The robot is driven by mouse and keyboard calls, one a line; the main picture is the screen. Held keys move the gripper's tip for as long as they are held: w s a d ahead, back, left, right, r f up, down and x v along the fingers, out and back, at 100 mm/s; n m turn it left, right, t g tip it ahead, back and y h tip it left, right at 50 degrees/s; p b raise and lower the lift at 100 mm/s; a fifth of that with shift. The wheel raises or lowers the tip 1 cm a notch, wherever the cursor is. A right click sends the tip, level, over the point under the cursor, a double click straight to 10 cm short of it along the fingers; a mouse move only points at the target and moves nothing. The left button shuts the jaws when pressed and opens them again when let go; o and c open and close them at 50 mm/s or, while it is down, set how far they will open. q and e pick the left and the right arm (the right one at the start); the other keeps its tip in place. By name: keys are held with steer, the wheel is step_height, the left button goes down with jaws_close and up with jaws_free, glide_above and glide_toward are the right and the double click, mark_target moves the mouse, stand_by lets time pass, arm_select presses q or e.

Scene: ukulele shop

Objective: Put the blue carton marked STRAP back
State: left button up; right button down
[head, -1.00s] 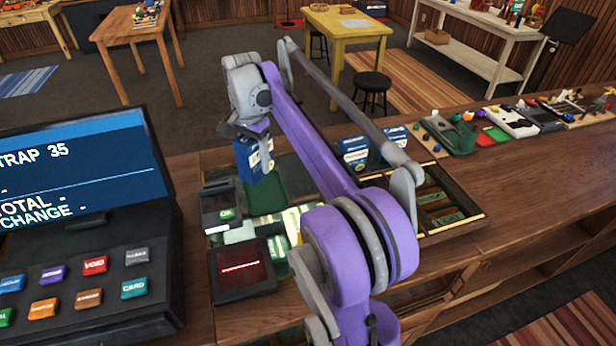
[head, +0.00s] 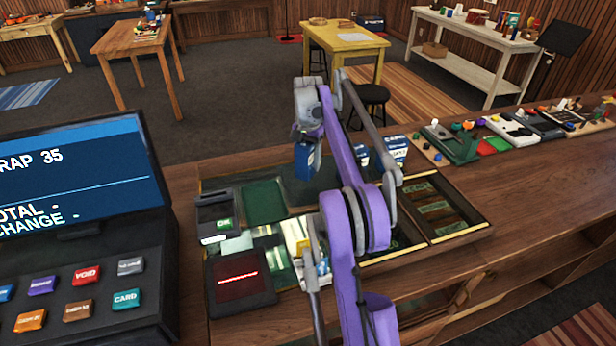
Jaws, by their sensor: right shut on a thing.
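A blue carton (head: 307,160) hangs upright from my right gripper (head: 306,138) in the head view. The gripper is shut on its top, and the marking on the carton is too small to read. The carton is above the back part of the counter, in front of a dark green area. Two more blue-and-white cartons stand to its right: one (head: 362,157) is partly hidden by my right arm, the other (head: 397,150) shows beside the arm. My left gripper is not in view.
A green tray (head: 264,200), a card terminal (head: 214,215) and a red-lit scanner (head: 240,283) lie left of my arm. The register (head: 85,240) stands at the left. An open cash drawer (head: 440,207) lies right of the arm. Various goods line the counter's far right.

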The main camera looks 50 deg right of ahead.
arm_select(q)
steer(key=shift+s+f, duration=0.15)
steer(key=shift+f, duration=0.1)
arm_select(e)
steer(key=shift+f, duration=2.35)
steer(key=shift+f, duration=0.15)
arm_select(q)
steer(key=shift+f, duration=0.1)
arm_select(e)
steer(key=shift+c, duration=1.1)
jaws_free()
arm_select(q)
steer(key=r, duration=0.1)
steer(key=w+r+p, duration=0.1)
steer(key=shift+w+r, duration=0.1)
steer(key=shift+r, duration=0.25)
arm_select(e)
step_height(320, 180, up, 12)
steer(key=shift+r, duration=0.15)
